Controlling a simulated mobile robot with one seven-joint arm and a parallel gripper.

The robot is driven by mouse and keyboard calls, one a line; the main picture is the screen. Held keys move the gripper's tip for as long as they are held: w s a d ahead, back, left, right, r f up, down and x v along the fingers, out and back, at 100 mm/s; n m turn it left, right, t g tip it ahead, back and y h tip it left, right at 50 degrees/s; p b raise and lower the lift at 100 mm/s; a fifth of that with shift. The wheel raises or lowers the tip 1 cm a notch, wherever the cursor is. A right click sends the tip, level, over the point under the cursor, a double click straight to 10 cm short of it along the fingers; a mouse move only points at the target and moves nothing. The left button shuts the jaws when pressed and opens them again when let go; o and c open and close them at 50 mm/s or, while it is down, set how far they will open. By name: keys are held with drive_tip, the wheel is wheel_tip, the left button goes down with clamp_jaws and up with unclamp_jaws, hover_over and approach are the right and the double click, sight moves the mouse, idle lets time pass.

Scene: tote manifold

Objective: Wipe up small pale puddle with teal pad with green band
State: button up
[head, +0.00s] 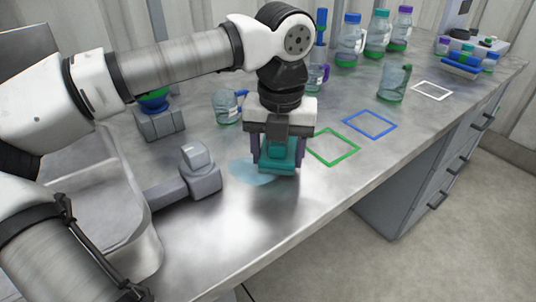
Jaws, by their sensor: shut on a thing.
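My gripper (279,150) points down over the grey counter. It is shut on the teal pad (279,163), which sits low between the fingers at the counter surface; I cannot tell how firmly it touches. The pad's green band is hard to make out behind the fingers. The small pale puddle (243,172) shows as a light blue patch on the counter, just left of the pad. The pad and gripper hide its right end, so I cannot tell how far it reaches under the pad.
A grey fixture (200,172) stands left of the puddle, beside the sink (125,235). A blue-handled jug (227,106) stands behind. A green square outline (332,147) and a blue one (370,124) lie right. Several bottles line the back. The front counter is clear.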

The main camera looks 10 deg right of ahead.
drive_tip(key=shift+s+d+f, duration=0.1)
drive_tip(key=shift+d+f, duration=0.35)
drive_tip(key=shift+w+d+r+p, duration=0.2)
drive_tip(key=shift+r+p, duration=0.2)
drive_tip(key=shift+p, duration=0.1)
drive_tip(key=shift+w+d+r+p, duration=0.2)
drive_tip(key=shift+r+p, duration=0.15)
drive_tip(key=shift+p, duration=0.1)
drive_tip(key=shift+w+r+p, duration=0.65)
drive_tip(key=shift+r+p, duration=0.3)
drive_tip(key=shift+p, duration=0.05)
drive_tip(key=shift+a+r+p, duration=0.1)
drive_tip(key=shift+r+p, duration=0.2)
drive_tip(key=shift+r, duration=0.1)
drive_tip(key=shift+s+a+r, duration=0.1)
drive_tip(key=shift+s+r, duration=0.05)
drive_tip(key=shift+r, duration=0.1)
drive_tip(key=shift+r, duration=0.1)
drive_tip(key=shift+s+r+p, duration=0.1)
drive_tip(key=shift+r+p, duration=1.15)
drive_tip(key=shift+r, duration=0.25)
